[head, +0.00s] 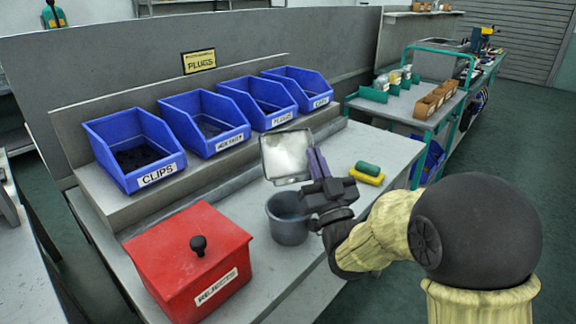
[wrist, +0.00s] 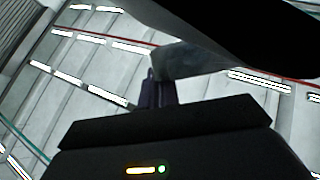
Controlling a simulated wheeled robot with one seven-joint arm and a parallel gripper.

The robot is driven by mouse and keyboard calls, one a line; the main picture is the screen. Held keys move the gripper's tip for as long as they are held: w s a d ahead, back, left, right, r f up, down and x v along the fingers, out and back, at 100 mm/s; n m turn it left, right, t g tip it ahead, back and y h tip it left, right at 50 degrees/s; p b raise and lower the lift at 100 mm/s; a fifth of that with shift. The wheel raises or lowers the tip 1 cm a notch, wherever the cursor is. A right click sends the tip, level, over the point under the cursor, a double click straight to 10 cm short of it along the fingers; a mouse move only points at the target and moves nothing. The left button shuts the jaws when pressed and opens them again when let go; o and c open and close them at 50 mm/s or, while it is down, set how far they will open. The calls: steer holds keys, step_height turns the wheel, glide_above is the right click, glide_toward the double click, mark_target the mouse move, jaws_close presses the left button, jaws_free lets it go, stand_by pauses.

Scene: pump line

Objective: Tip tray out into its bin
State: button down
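My gripper (head: 318,162) is shut on the edge of a small pale metal tray (head: 286,156), held in the air over the bench. The tray is steeply tilted, its pale inner face toward the head camera; no separate pieces can be made out in it. In the wrist view the fingers (wrist: 157,92) meet a grey part of the tray (wrist: 190,61), with the ceiling behind. Four blue bins stand on the raised shelf: CLIPS (head: 122,182), one with an unclear label (head: 215,152), PLUGS (head: 283,118) and another (head: 322,103). A yellow sign (head: 199,61) above reads PLUGS.
A grey cup (head: 288,230) stands below the tray, close to my gripper. A red REJECTS box (head: 185,265) with a black knob stands at front left. A green-and-yellow sponge (head: 367,173) lies to the right. A cart (head: 425,112) with small boxes is beyond the bench.

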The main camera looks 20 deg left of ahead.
mark_target(311, 134)
steer(key=shift+r+p, duration=0.4)
steer(key=shift+r, duration=0.8)
steer(key=r+p, duration=0.1)
steer(key=p, duration=0.2)
steer(key=shift+r+g+h, duration=0.1)
steer(key=shift+g+h, duration=0.2)
steer(key=shift+r+g+h+p, duration=0.2)
steer(key=shift+g+h+p, duration=0.2)
steer(key=shift+p, duration=0.85)
steer(key=shift+f, duration=0.3)
